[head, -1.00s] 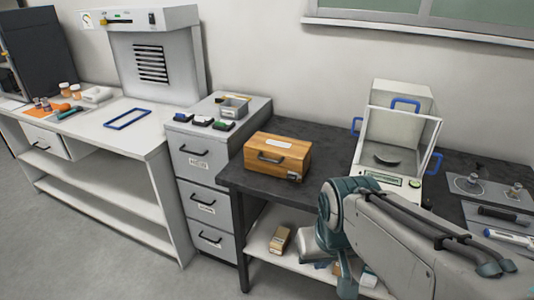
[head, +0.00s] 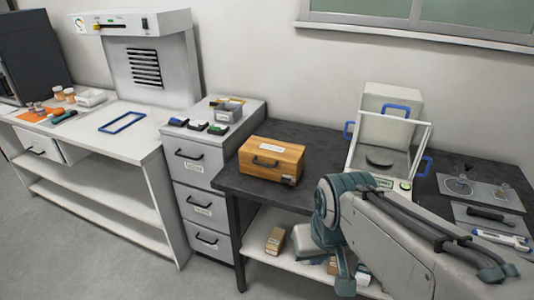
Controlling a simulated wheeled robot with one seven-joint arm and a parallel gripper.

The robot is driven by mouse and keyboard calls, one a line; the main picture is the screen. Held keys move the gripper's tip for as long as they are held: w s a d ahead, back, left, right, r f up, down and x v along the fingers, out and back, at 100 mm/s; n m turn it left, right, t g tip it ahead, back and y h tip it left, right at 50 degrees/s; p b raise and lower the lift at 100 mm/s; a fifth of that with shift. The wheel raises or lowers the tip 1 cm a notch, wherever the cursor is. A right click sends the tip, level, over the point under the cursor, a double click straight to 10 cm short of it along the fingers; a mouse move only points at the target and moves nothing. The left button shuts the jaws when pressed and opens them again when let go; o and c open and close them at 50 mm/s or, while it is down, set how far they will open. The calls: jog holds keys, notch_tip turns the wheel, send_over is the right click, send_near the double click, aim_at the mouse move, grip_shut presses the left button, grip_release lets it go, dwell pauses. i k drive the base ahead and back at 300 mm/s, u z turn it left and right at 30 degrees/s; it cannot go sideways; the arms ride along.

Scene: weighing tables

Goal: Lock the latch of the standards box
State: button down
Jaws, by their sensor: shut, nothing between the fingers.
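The standards box (head: 272,160) is a wooden case with a dark handle on its front and a pale label on its lid. It stands shut near the left end of the dark table (head: 228,178). A small latch (head: 287,179) shows low at the right of its front; its setting is too small to tell. My gripper (head: 345,284) hangs at the lower middle of the head view, in front of the table and below its top. It is shut and empty, apart from the box. My arm hides part of the table's front edge.
A balance with a glass shield (head: 385,150) and blue handles stands right of the box. A grey drawer cabinet (head: 200,167) adjoins the table's left. Small boxes (head: 275,240) lie on the shelf below. Tools and a tray (head: 485,192) occupy the right end.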

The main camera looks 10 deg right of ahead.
aim_at(286, 181)
jog(key=u, duration=0.15)
jog(key=k, duration=0.45)
jog(key=u, duration=0.6)
jog(key=k, duration=0.8)
jog(key=z, duration=0.7)
jog(key=i, duration=0.9)
jog(key=z, duration=0.4)
